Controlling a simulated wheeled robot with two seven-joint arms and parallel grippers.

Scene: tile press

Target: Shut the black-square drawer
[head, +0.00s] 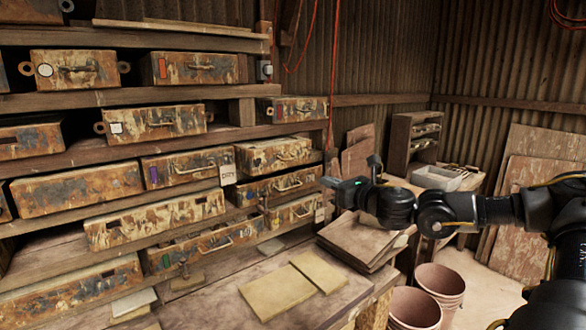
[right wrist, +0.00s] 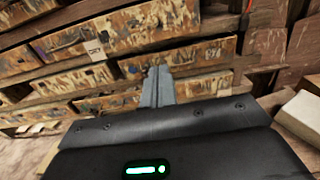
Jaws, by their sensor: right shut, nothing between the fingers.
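My right gripper (head: 328,182) is shut and empty, held in the air in front of the right end of the drawer rack. In the right wrist view its closed fingertips (right wrist: 155,72) point at the rusty drawer fronts, with a drawer (right wrist: 190,56) just beyond them. I cannot tell if they touch it. A black square mark is too small to make out for certain. A drawer at the right end (head: 275,155) shows its top and stands out from its shelf. Another drawer lower down (head: 155,218) also stands out. My left gripper is not in view.
Several other rusty drawers with coloured marks fill the wooden shelves (head: 120,99). Flat boards (head: 365,238) lie on the bench below my right gripper. Clay-coloured pots (head: 438,285) stand at the lower right, and a grey tray (head: 440,178) sits behind the arm.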

